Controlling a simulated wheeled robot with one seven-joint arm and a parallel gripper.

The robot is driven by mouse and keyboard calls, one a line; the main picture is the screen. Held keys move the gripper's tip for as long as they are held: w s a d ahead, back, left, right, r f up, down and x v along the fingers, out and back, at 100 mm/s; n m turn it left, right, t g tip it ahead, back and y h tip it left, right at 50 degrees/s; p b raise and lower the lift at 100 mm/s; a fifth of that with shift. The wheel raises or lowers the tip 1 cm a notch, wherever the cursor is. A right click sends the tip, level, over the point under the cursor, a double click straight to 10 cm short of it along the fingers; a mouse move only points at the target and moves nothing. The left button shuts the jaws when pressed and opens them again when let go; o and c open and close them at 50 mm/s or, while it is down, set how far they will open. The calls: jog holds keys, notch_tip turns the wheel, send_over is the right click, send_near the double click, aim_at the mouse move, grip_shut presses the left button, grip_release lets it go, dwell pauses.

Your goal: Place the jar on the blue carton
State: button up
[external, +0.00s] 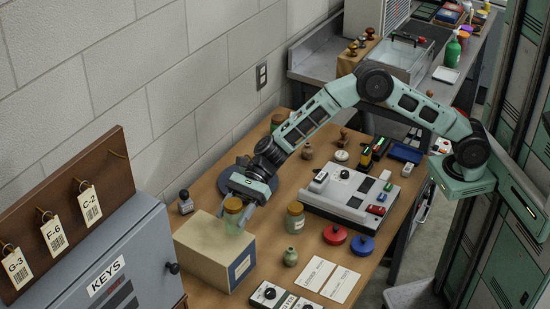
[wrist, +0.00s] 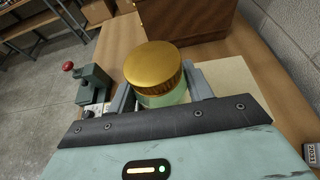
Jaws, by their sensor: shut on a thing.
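My gripper (external: 240,195) is shut on a greenish glass jar with a gold-brown lid (external: 233,206). The jar is upright between the two fingers in the wrist view (wrist: 160,72). It is over the top of a tan carton (external: 205,256) with a blue-edged label on its side; I see no carton that is blue all over. The jar's base is at or just above the carton top, and I cannot tell whether they touch. The carton's pale top also shows behind the jar in the wrist view (wrist: 232,78).
A similar jar (external: 295,219) and a small green vase (external: 290,257) stand right of the carton. A grey key cabinet (external: 120,265) and a tag board (external: 60,215) stand at left. A dark stamp (external: 185,203) is behind the carton.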

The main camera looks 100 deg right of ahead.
aim_at(235, 224)
jog(key=shift+f, duration=1.9)
jog(key=shift+f, duration=0.15)
jog(key=o, duration=1.1)
